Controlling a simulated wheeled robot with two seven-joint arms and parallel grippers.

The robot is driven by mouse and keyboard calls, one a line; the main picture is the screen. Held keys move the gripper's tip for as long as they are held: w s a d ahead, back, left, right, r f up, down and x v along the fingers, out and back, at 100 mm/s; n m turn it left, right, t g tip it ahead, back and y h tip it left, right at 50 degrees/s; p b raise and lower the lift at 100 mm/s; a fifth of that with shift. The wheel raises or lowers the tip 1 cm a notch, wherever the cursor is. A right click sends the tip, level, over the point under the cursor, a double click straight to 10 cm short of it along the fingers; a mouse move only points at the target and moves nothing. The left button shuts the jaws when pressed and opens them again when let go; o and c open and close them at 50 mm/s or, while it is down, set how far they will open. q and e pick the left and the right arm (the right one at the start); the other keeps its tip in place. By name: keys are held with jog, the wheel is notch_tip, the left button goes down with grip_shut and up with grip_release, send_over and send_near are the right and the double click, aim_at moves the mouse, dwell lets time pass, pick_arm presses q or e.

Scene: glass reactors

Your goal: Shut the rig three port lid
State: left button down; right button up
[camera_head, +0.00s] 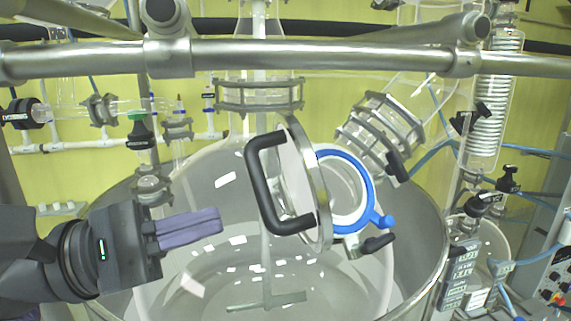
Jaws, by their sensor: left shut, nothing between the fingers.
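The port lid (308,185) is a round disc with a metal rim and a black D-shaped handle (259,190). It stands open, tilted up on edge, to the left of the port. The port (370,190) has a blue ring around a white inner ring on the glass vessel, with a blue knob at its lower right. My left gripper (219,222) has its purple-grey fingers shut together and empty. It points right, to the left of the handle and apart from it in the picture. My right gripper is not in view.
A thick metal bar (330,53) crosses the top. The large glass reactor (190,250) fills the middle, with a stirrer shaft inside. A clamped glass neck (380,132) rises behind the port. A coiled condenser (496,100) and a control box (556,285) stand at right.

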aim_at(312, 190)
pick_arm(q)
jog(key=p+x, duration=0.4)
jog(key=x, duration=0.3)
jog(key=shift+w+d+r, duration=0.15)
jog(key=shift+d+r, duration=0.1)
jog(key=shift+d, duration=0.05)
jog(key=shift+w+d+p, duration=0.1)
jog(key=shift+d+p, duration=0.2)
jog(key=shift+p, duration=0.05)
jog(key=shift+w+f, duration=0.1)
jog(key=shift+f, duration=0.05)
